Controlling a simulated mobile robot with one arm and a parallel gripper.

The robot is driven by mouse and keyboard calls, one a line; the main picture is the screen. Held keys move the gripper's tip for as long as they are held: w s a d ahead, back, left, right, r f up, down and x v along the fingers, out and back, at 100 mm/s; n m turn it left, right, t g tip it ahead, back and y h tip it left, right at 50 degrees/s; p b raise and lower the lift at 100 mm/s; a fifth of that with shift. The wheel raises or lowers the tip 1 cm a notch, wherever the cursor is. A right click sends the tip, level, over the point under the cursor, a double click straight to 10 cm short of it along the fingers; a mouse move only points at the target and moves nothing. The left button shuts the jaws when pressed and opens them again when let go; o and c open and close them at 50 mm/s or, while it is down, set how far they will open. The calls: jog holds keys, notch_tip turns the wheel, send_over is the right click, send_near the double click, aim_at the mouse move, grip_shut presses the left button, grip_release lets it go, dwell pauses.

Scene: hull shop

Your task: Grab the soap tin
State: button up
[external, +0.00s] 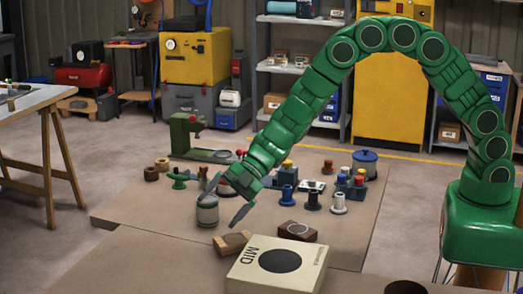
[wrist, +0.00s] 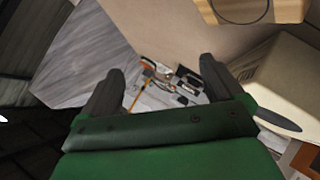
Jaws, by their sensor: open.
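No tin in view carries a label I can read as soap, so I cannot tell for certain which thing is the soap tin. A small grey, cylindrical tin-like container (external: 207,212) stands upright on the brown work surface in the external view. My gripper (external: 222,206) is open just to its right, its two dark fingers spread and pointing down. One finger overlaps the container's top in the picture; whether they touch cannot be told. In the wrist view my gripper (wrist: 162,82) is open, with nothing held between its fingers.
A wooden block (external: 233,242), a dark brown box (external: 297,231) and a large cream box marked MID (external: 262,275) lie in front of my gripper. Several spools and a blue-lidded pot (external: 365,160) stand behind to the right. A green vise-like tool (external: 181,135) stands behind.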

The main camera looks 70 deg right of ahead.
aim_at(207, 204)
jog(key=w+d+f+m+t, duration=0.1)
jog(key=d+m, duration=0.3)
jog(key=d, duration=0.1)
jog(key=w+d+f+m+t, duration=0.1)
jog(key=w+d+m, duration=0.1)
jog(key=d+m, duration=0.2)
jog(key=w+d+f+m+t, duration=0.1)
jog(key=d+m, duration=0.3)
jog(key=d, duration=0.3)
jog(key=shift+w+f+t, duration=0.25)
jog(key=shift+f+t, duration=0.05)
jog(key=shift+t, duration=0.1)
jog(key=shift+d+f+m, duration=0.25)
jog(key=shift+d+m, duration=0.05)
jog(key=shift+w+f, duration=0.1)
jog(key=shift+w, duration=0.05)
jog(key=shift+x, duration=3.8)
jog(key=c, duration=1.3)
jog(key=shift+o, duration=0.2)
